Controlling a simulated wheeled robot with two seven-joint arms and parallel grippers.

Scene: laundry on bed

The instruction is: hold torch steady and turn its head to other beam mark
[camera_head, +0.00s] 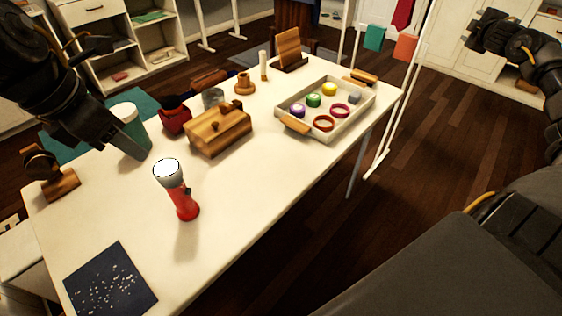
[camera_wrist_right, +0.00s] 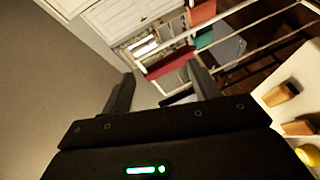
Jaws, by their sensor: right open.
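The torch (camera_head: 185,205) stands upright on the white table, with a red body and a pale, wide head (camera_head: 168,172) facing up. A small dark part shows on its side; I cannot make out any beam marks. My left gripper (camera_head: 138,152) is above the table, up and left of the torch and apart from it. It overlaps a green and white cup in the picture, and its finger gap cannot be made out. My right gripper (camera_wrist_right: 162,88) is open and empty in the right wrist view, raised far from the torch, off the table's right side.
The white table (camera_head: 240,190) also holds a wooden box (camera_head: 218,131), a red container (camera_head: 175,116), the cup (camera_head: 126,113), a wooden stand (camera_head: 52,178) and a dark speckled mat (camera_head: 110,280). A tray (camera_head: 352,122) of small items lies at the far right. Table around the torch is clear.

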